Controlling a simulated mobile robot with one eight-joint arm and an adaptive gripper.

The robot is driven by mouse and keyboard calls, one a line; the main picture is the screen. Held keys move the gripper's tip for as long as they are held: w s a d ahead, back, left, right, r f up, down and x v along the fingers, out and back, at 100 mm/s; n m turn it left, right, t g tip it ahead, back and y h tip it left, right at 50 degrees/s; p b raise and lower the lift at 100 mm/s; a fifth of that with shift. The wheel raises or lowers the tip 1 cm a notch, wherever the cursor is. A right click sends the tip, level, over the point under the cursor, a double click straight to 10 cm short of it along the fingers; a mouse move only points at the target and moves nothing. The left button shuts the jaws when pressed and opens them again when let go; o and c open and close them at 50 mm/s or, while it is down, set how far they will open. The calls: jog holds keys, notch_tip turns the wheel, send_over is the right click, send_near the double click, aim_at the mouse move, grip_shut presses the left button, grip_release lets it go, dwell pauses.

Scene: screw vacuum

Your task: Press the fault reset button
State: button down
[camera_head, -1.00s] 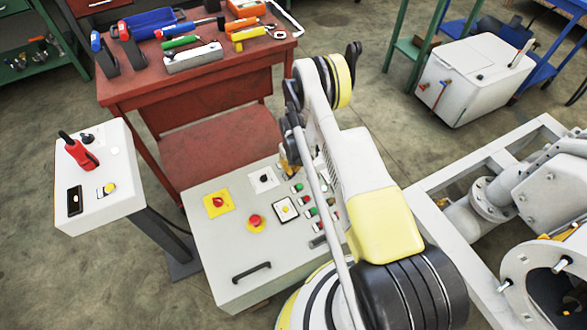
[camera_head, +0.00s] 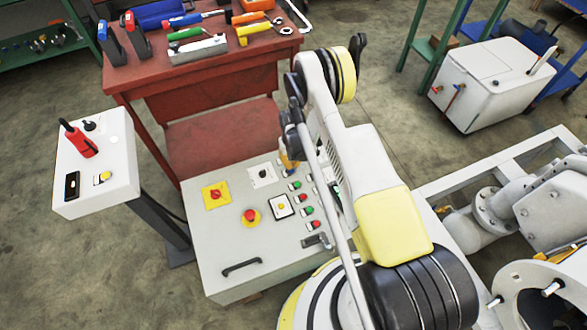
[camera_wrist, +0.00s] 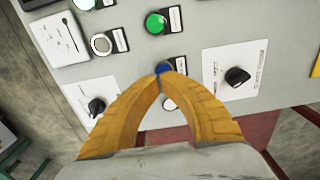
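The grey control panel (camera_head: 222,250) carries several buttons and knobs; I cannot read their labels, so I cannot tell which is the fault reset button. In the wrist view, a blue button (camera_wrist: 163,68) with a dark label plate lies right at my gripper's (camera_wrist: 164,77) fingertips. The yellow fingers come together at the tips, with nothing held between them. I cannot tell whether the tips touch the button. A white button (camera_wrist: 170,103) shows in the gap between the fingers. In the head view, my gripper (camera_head: 289,162) is over the panel's far edge, partly hidden by my arm.
A green button (camera_wrist: 155,23) and black knobs (camera_wrist: 237,76) are close to the fingers. A red workbench (camera_head: 205,85) with tools stands behind the panel. A pedestal box (camera_head: 115,150) is at left, pump machinery (camera_head: 500,205) at right.

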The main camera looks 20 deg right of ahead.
notch_tip(320, 180, up, 11)
jog(key=p, duration=0.4)
dwell(0.6)
jog(key=s+a+r+t, duration=0.2)
jog(key=r, duration=1.5)
jog(key=s+a+r+t, duration=0.1)
jog(key=s+r, duration=0.1)
jog(key=r, duration=1.4)
jog(key=s+a+r+t, duration=0.1)
jog(key=s+r, duration=0.4)
jog(key=s, duration=0.5)
jog(key=s+a+r+t, duration=0.2)
jog(key=s+r, duration=0.3)
jog(key=s, duration=0.5)
jog(key=shift+s+a+r+t, duration=0.25)
jog(key=shift+s+t, duration=0.1)
jog(key=shift+t, duration=0.25)
